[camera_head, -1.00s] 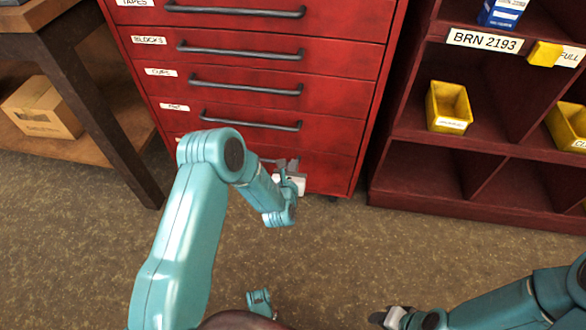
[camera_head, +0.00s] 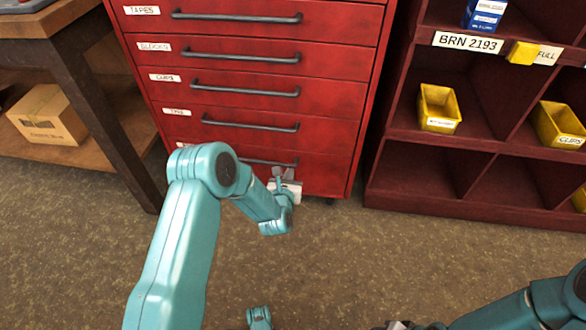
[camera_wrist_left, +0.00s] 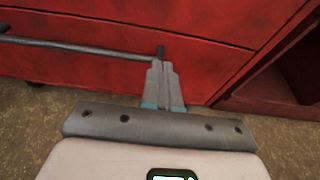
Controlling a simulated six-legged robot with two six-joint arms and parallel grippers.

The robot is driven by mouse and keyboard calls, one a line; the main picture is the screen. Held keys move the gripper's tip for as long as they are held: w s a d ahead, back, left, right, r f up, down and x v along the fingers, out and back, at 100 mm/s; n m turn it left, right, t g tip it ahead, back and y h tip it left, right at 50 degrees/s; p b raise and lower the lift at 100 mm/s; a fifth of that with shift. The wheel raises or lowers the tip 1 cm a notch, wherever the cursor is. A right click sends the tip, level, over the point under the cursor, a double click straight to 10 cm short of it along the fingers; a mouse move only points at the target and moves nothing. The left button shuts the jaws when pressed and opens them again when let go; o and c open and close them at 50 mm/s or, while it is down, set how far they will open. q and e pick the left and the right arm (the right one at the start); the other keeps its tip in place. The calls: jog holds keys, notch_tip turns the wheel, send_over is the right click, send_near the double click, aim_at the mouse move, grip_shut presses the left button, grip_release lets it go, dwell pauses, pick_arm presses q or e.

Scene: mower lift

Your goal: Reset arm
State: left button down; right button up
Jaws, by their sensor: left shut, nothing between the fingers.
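My left arm reaches in from the left to a red drawer cabinet (camera_head: 330,120). The left gripper (camera_head: 281,174) is shut and empty at the right end of the lowest drawer's handle (camera_head: 255,161). In the left wrist view the closed fingers (camera_wrist_left: 160,68) point at the drawer front, with their tips close to the end of the handle (camera_wrist_left: 80,46). I cannot tell whether they touch it. The right gripper (camera_head: 398,326) shows only as a sliver at the bottom edge, and its fingers are cut off.
A dark red shelf (camera_head: 410,190) with yellow bins (camera_head: 438,108) stands to the right of the cabinet. A wooden workbench (camera_head: 110,130) with a cardboard box (camera_head: 47,115) on its lower shelf stands at the left. The floor (camera_head: 400,255) in front is clear.

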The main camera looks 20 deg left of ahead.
pick_arm(q)
jog(key=s+d+f+m+g+h, duration=0.2)
jog(key=s+d+f+m+g, duration=0.15)
jog(key=s+m, duration=0.8)
jog(key=s+d+f+m+g+h, duration=0.25)
jog(key=s+d+m+g, duration=0.2)
jog(key=s+m, duration=0.65)
jog(key=s+d+f+m+g+h, duration=0.25)
jog(key=s+m+g, duration=0.25)
jog(key=s+m, duration=0.65)
notch_tip(320, 180, up, 35)
jog(key=d+m+p, duration=0.2)
jog(key=p, duration=3.3)
jog(key=shift+s+m+g, duration=0.25)
jog(key=shift+m+g, duration=0.05)
pick_arm(e)
notch_tip(320, 180, up, 34)
jog(key=s+a+g, duration=0.1)
jog(key=s, duration=0.1)
jog(key=shift+a+r+n, duration=0.15)
jog(key=shift+a+n, duration=0.1)
jog(key=shift+n, duration=0.05)
